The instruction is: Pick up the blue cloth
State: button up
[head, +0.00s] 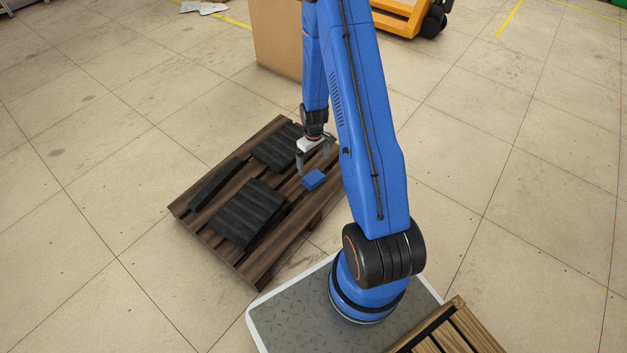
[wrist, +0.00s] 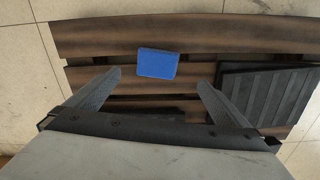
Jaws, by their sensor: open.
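The blue cloth (head: 314,179) is a small, folded-looking blue block lying on the slats of a dark wooden pallet. In the wrist view the blue cloth (wrist: 158,63) lies on the pallet boards, ahead of my gripper and roughly centred between its fingers. My gripper (head: 314,172) is open and empty, pointing down over the pallet near the cloth. In the wrist view my gripper (wrist: 160,82) shows its two fingers wide apart, with the cloth beyond the tips. I see no contact between fingers and cloth.
The pallet (head: 187,209) also carries black ribbed mats (head: 248,214), one of them (wrist: 265,92) to the right in the wrist view. A cardboard box (head: 277,40) stands behind the pallet. A yellow pallet truck (head: 405,14) is at the back. The floor left of the pallet is clear.

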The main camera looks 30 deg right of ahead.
send_over(313, 177)
jog(key=f, duration=0.6)
jog(key=shift+s, duration=0.35)
jog(key=shift+w+d+f, duration=0.1)
jog(key=shift+w+f, duration=0.05)
jog(key=shift+f, duration=1.1)
jog(key=shift+w+f, duration=0.15)
jog(key=shift+f, duration=1.1)
jog(key=c, duration=1.1)
